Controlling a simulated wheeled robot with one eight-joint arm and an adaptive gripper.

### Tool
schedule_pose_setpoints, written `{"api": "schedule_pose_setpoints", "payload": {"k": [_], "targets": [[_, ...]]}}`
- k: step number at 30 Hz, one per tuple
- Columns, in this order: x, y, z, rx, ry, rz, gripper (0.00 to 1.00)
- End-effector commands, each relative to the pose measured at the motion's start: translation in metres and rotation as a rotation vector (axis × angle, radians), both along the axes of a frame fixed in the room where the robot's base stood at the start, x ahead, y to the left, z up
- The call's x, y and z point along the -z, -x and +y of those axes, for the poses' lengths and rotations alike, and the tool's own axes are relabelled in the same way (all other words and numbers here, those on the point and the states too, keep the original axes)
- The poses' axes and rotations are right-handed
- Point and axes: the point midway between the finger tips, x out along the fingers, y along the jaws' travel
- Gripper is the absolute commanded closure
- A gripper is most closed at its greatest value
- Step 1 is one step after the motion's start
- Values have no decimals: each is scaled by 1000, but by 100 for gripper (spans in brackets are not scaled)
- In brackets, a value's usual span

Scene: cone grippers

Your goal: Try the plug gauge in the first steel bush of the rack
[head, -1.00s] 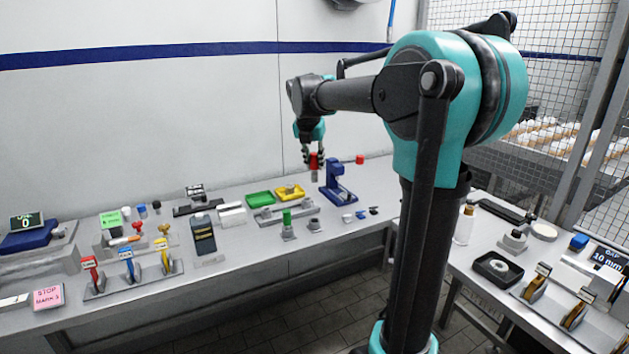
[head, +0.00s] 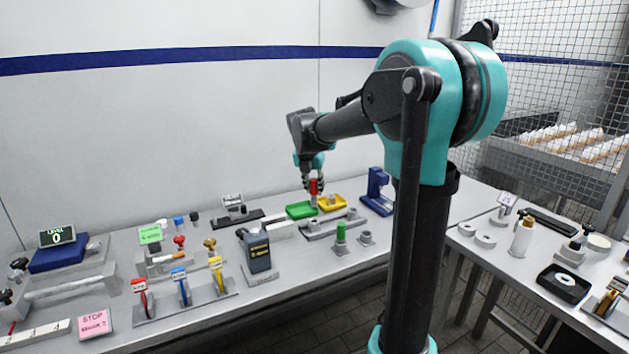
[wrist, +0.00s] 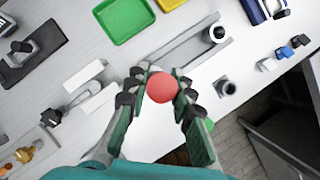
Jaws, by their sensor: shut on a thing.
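My gripper (head: 313,186) is shut on a red-topped plug gauge (head: 313,189) and holds it roughly upright above the bench. A grey lower part shows below the red in the head view. In the wrist view my gripper (wrist: 160,85) grips the round red end (wrist: 161,87), which hides the tip below. The long grey rack (wrist: 185,50) runs from beside the held gauge up to the right. A steel bush (wrist: 214,33) stands at its far end; the near end is partly covered by my gripper. The rack also shows in the head view (head: 330,226), below my gripper.
A green tray (head: 300,210) and a yellow tray (head: 332,203) lie behind the rack. A green-topped gauge (head: 340,233) and a loose bush (head: 367,238) stand in front.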

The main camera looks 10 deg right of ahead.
Motion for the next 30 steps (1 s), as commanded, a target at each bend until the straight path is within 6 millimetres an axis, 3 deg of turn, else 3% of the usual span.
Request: {"api": "schedule_pose_setpoints", "payload": {"k": [13, 30], "targets": [[4, 0, 0, -1, 0, 0, 100], [44, 0, 0, -1, 0, 0, 100]]}}
